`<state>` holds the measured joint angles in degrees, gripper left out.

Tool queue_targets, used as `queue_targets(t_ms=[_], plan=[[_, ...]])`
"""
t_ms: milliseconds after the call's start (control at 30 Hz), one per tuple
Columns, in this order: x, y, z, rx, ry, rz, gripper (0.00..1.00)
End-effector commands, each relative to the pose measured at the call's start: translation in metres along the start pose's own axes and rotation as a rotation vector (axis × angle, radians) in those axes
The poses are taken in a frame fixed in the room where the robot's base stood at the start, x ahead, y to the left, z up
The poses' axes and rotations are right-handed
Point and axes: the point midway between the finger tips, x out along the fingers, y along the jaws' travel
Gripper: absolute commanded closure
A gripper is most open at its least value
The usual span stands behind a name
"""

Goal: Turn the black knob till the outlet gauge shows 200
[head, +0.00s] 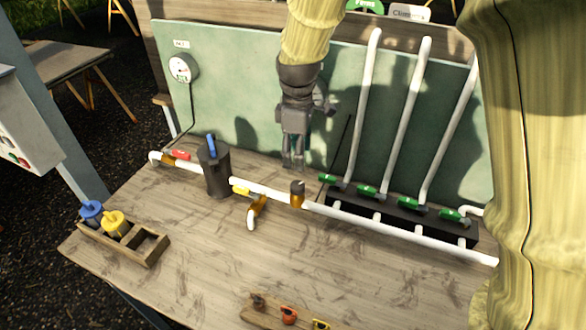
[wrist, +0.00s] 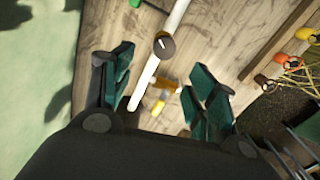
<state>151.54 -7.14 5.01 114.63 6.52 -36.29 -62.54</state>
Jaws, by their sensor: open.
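The black knob (head: 297,187) sits on top of a brass fitting (head: 297,200) in the white pipe. In the wrist view the knob (wrist: 164,46) shows as a dark round cap with a pale mark. My gripper (head: 293,166) points down just above and behind the knob, apart from it. A round white gauge (head: 180,69) hangs on the green panel at the left. Its small label and reading are too small to make out.
A black canister (head: 215,170) with a blue handle stands left on the pipe. A yellow-handled tap (head: 255,203) is close beside the knob. Green valves (head: 367,190) and white risers stand right. A wooden tray (head: 145,247) holds blue- and yellow-topped pieces. The front bench middle is mostly clear.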

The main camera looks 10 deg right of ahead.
Motion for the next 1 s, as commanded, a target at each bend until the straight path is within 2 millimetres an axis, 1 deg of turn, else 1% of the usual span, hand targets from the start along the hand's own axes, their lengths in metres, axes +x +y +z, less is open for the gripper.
queue_targets(t_ms=[67, 400, 700, 833, 1000], plan=[[0.005, -0.001, 0.002, 0.001, -0.001, -0.001, 0.42], [0.052, 0.003, 0.0, 0.002, -0.005, -0.006, 0.42], [0.087, 0.003, -0.001, 0.0, -0.003, -0.005, 0.42], [0.098, 0.003, -0.002, 0.0, -0.003, -0.005, 0.42], [0.105, 0.004, -0.002, 0.0, -0.002, -0.003, 0.42]])
